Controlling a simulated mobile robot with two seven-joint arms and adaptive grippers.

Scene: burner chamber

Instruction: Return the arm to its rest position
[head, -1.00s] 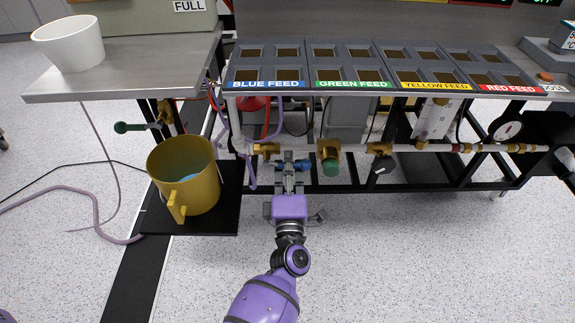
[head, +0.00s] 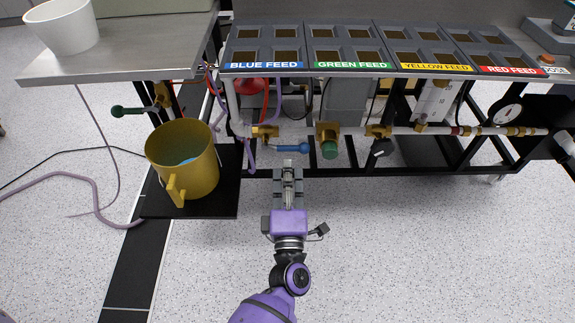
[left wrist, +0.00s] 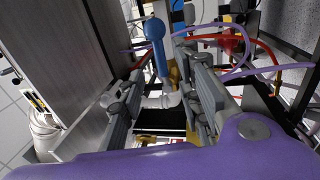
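My left gripper (head: 288,166) is in front of the pipe under the feed bench, at the end of my purple arm. In the left wrist view its two fingers (left wrist: 165,88) stand apart, with nothing held between them. A blue valve handle (head: 292,148) lies sideways along the pipe, just beyond the fingertips and apart from them in the head view. The blue handle also shows in the left wrist view (left wrist: 155,45), beyond the fingers. My right gripper is not in view.
A yellow bucket (head: 205,155) with blue contents stands on a black plate to the left. The feed bench (head: 360,70) overhangs the pipe (head: 460,131). A green-handled valve (head: 328,148) is right of the blue handle. Open floor (head: 420,250) lies to the right.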

